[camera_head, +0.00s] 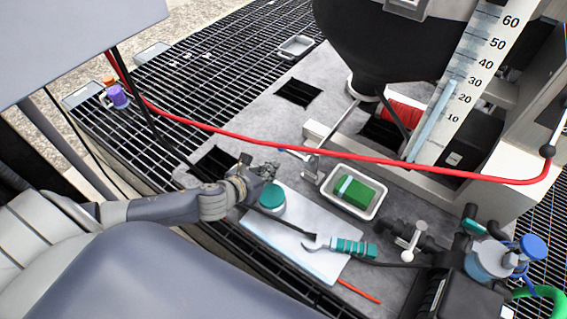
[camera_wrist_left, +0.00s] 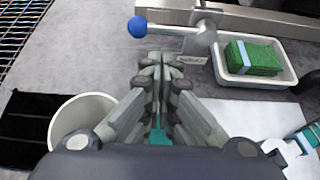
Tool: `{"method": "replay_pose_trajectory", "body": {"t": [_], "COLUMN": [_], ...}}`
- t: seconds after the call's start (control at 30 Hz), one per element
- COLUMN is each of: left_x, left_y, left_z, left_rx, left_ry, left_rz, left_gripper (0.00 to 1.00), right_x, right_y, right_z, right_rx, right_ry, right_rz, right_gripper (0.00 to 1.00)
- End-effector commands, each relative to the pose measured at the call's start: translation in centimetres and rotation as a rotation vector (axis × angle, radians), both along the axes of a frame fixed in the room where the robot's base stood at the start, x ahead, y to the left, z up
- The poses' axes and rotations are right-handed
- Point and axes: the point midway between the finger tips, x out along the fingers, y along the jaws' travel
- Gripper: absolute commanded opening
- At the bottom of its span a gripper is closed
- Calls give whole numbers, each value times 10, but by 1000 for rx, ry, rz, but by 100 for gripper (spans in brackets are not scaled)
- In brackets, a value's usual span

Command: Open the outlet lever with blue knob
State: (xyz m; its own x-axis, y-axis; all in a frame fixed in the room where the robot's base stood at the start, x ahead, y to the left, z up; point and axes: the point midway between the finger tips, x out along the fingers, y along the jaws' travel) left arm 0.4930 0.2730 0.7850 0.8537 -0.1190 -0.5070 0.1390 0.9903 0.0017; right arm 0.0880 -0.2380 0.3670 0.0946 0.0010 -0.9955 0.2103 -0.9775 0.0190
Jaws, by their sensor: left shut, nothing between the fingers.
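The outlet lever is a pale metal bar (camera_wrist_left: 170,30) that ends in a blue knob (camera_wrist_left: 137,27), at the top of the left wrist view. Its right end joins a grey metal valve fitting (camera_wrist_left: 203,32). My left gripper (camera_head: 262,169) is shut and empty. In the left wrist view its fingertips (camera_wrist_left: 165,62) point toward the lever, just below the bar and right of the knob. I cannot tell whether they touch it. My right gripper is not in view.
A red hose (camera_head: 300,148) crosses above. A white round container (camera_wrist_left: 62,118) stands left of my gripper.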

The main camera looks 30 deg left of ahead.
Motion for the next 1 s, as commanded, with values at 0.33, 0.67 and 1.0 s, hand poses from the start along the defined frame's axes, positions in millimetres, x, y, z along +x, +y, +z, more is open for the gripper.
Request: {"method": "replay_pose_trajectory", "body": {"t": [0.33,0.67,1.0], "left_x": [48,63,63], "left_y": [-7,-9,-9], "left_z": [-28,-37,-38], "left_rx": [-3,-1,0], "left_ry": [0,0,1], "left_rz": [2,0,0], "left_gripper": [0,0,0], "right_x": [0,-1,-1], "right_y": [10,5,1], "right_z": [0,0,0], "right_rx": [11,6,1], "right_ry": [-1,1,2], "right_rz": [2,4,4], "right_gripper": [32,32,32]}}
